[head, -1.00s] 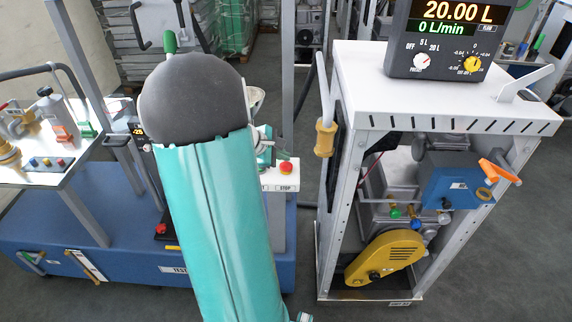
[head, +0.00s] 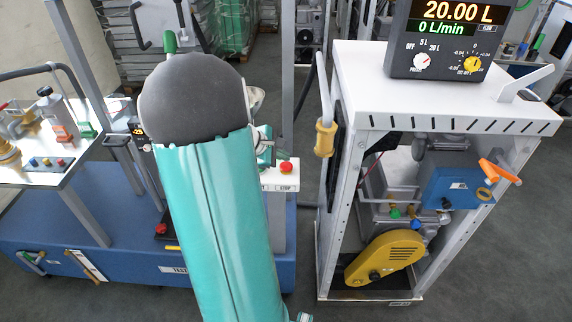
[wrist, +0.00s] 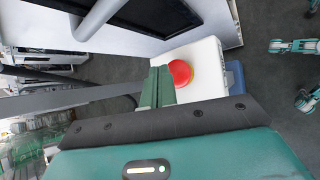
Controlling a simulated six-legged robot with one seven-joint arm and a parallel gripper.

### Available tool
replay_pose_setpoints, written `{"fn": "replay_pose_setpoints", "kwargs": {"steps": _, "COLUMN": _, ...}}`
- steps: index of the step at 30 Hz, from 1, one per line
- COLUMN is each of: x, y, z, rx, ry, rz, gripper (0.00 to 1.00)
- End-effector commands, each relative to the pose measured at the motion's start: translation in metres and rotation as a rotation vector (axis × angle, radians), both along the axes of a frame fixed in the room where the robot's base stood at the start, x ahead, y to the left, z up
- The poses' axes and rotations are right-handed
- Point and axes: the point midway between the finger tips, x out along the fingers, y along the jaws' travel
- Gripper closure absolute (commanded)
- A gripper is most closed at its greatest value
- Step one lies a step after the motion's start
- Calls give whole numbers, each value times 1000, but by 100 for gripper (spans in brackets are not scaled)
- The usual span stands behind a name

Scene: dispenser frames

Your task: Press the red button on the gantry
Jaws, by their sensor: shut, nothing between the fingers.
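The red button (head: 286,167) is a round knob on a white box (head: 282,182) labelled STOP, right of my arm in the head view. In the wrist view the red button (wrist: 181,73) sits in a yellowish ring on the white box (wrist: 207,62). My gripper (wrist: 158,82) has its green fingers together and empty. In that view the fingertips lie just left of the button and overlap the white box. I cannot tell whether they touch it. In the head view my arm hides most of the gripper.
A white cart (head: 345,62) with a digital meter (head: 447,40) stands to the right. A yellow handle (head: 325,138) hangs at its left side. A blue base (head: 215,255) lies below the button. Grey posts (head: 290,85) stand nearby. Open floor shows between base and cart.

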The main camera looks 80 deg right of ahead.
Motion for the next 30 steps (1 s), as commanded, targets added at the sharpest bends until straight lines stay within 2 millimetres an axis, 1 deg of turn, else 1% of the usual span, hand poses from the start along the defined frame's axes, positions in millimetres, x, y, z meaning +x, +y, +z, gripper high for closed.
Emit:
{"fn": "replay_pose_setpoints", "kwargs": {"steps": 10, "x": 0, "y": 0, "z": -9, "rx": 0, "ry": 1, "rz": 1, "gripper": 100}}
{"fn": "replay_pose_setpoints", "kwargs": {"steps": 30, "x": 0, "y": 0, "z": -12, "rx": 0, "ry": 1, "rz": 1, "gripper": 100}}
